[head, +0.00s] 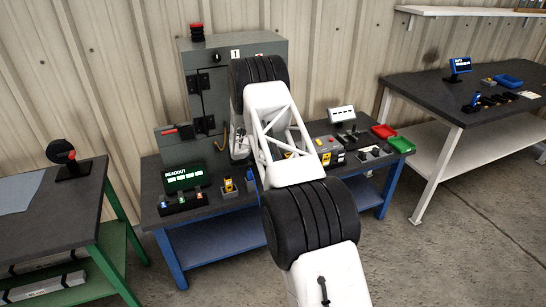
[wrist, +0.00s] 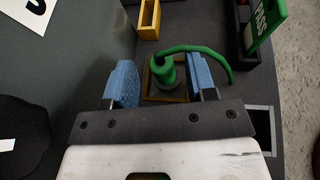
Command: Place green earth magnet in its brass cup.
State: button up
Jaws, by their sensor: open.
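The green earth magnet (wrist: 164,68) is an upright green cylinder on a wider dark round base, with a green cable arching off to the right. It stands within the rim of a square brass-coloured holder (wrist: 148,88); whether its base rests fully down cannot be told. My gripper (wrist: 162,82) is open, with one blue finger on each side of the magnet. A gap shows at the left finger; the right finger is closer, and contact there is unclear. In the head view my arm hides the gripper and magnet. No separate brass cup can be made out.
A green PASS sign (wrist: 262,22) in a dark holder is at the right, near the bench edge. The grey cabinet (head: 205,90) rises behind the bench; a READOUT display (head: 184,177) stands left of my arm.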

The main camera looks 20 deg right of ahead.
jog(key=v, duration=0.9)
jog(key=shift+a, duration=0.2)
jog(key=shift+r, duration=0.1)
jog(key=s+a+r+m+g+y, duration=0.15)
jog(key=s+r+m, duration=0.25)
jog(key=s+r, duration=0.65)
jog(key=s+a+r+m+y, duration=0.2)
jog(key=s+r+m+y, duration=0.1)
jog(key=s+r, duration=0.8)
jog(key=s+a+r+m+g+y, duration=0.15)
jog(key=s+r+m, duration=0.25)
jog(key=s+r, duration=0.7)
jog(key=s+a+r+m+t+y, duration=0.1)
jog(key=s+a+r+m+y, duration=0.1)
jog(key=s, duration=1)
jog(key=s+a+r+m+t+y, duration=0.1)
jog(key=s+a+r+m+y, duration=0.1)
jog(key=s, duration=1)
jog(key=s+a+r+m+t+y, duration=0.1)
jog(key=s+a+m, duration=0.4)
jog(key=s, duration=0.7)
jog(key=shift+s+a+r+y, duration=0.4)
jog(key=shift+r+y, duration=0.35)
jog(key=shift+y, duration=0.45)
